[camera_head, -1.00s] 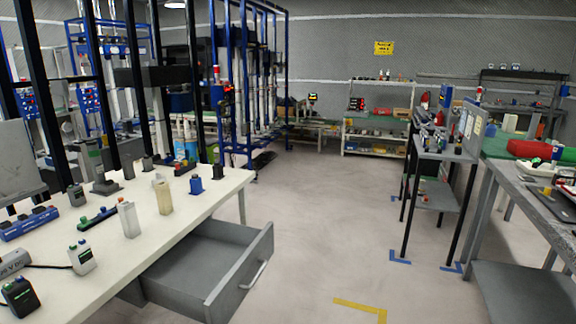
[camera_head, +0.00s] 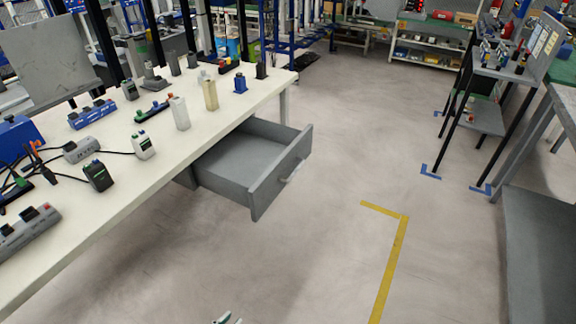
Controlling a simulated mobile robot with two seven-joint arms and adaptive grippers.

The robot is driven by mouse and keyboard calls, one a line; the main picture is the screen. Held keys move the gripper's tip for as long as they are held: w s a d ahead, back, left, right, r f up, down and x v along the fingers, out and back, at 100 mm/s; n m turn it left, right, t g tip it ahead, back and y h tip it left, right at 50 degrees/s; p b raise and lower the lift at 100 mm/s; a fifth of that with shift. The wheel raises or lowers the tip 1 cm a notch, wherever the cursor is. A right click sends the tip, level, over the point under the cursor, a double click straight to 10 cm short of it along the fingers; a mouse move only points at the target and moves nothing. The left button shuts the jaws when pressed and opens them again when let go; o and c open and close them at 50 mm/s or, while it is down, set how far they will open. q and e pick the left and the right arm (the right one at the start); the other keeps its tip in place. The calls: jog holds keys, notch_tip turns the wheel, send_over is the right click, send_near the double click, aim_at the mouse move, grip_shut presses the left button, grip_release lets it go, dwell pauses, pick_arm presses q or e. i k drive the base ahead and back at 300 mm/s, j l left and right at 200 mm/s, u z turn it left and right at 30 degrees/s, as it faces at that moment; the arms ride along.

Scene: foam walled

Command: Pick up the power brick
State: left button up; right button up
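Several small devices stand on the white table at the left, and I cannot tell for sure which one is the power brick. A grey block with a cable (camera_head: 82,149) lies on the table and could be it. Close by are a black box with a green top (camera_head: 98,176) and a white box with a cable (camera_head: 143,145). Only the tips of my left gripper (camera_head: 228,318) show at the bottom edge, low over the floor and well away from these devices. Whether it is open or shut does not show. My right gripper is not in view.
The white table (camera_head: 150,190) has an open grey drawer (camera_head: 245,165) jutting out over the floor. Power strips (camera_head: 25,230) and loose cables lie at its left. A narrow stand (camera_head: 485,115) and a grey bench (camera_head: 540,240) are at the right. The middle floor is clear.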

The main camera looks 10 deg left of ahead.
aim_at(74, 152)
jog(key=u, duration=1.65)
jog(key=i+j, duration=0.1)
jog(key=j, duration=0.35)
jog(key=i+j+z, duration=0.15)
jog(key=j, duration=0.75)
jog(key=i+z, duration=0.05)
